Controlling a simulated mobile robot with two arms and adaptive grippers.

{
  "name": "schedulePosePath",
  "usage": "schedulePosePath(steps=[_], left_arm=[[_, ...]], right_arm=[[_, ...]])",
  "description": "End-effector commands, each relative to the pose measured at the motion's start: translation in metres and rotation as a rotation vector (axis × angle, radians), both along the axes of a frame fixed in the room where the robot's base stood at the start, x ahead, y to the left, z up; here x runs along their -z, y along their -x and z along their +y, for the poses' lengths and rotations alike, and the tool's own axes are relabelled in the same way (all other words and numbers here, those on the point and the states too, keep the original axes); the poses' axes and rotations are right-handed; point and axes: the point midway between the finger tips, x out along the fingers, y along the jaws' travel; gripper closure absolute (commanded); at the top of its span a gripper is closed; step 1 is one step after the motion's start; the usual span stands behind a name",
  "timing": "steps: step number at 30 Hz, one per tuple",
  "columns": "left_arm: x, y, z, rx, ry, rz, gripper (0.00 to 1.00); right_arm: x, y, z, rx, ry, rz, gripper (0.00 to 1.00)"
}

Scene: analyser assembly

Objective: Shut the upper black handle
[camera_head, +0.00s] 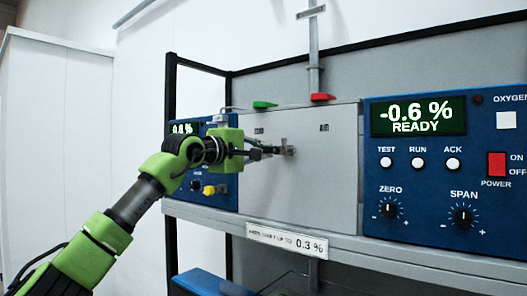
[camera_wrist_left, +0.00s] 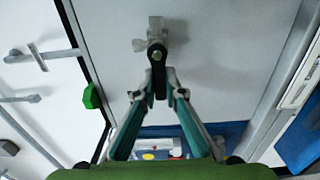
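The black handle (camera_wrist_left: 158,78) sits on a grey metal valve (camera_wrist_left: 155,36) that sticks out of the pale panel. In the head view the valve (camera_head: 287,148) is in the panel's middle, and the handle is largely hidden by my fingers. My left gripper (camera_wrist_left: 160,82) comes at it from the left in the head view (camera_head: 267,151). Its two fingertips are drawn close together, one on each side of the handle, and appear to touch it. The handle points from the valve towards my gripper. My right gripper is not in view.
A green handle (camera_head: 264,104) and a red handle (camera_head: 322,97) are above the panel (camera_head: 330,180). A blue analyser (camera_head: 440,180) reading -0.6 % READY is right; another blue unit (camera_head: 222,190) is behind my gripper. A shelf edge (camera_head: 375,250) runs below.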

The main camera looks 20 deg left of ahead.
Motion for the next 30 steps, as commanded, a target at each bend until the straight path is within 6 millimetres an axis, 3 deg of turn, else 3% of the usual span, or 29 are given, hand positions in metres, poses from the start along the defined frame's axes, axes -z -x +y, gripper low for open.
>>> schedulePosePath(steps=[14, 30], left_arm=[[0.006, 0.0, -0.001, 0.0, 0.077, 0.03, 1.0], [0.026, 0.002, -0.006, 0.001, 0.512, 0.189, 1.0]], right_arm=[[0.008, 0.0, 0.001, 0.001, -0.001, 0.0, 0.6], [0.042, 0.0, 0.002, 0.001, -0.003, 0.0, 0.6]])
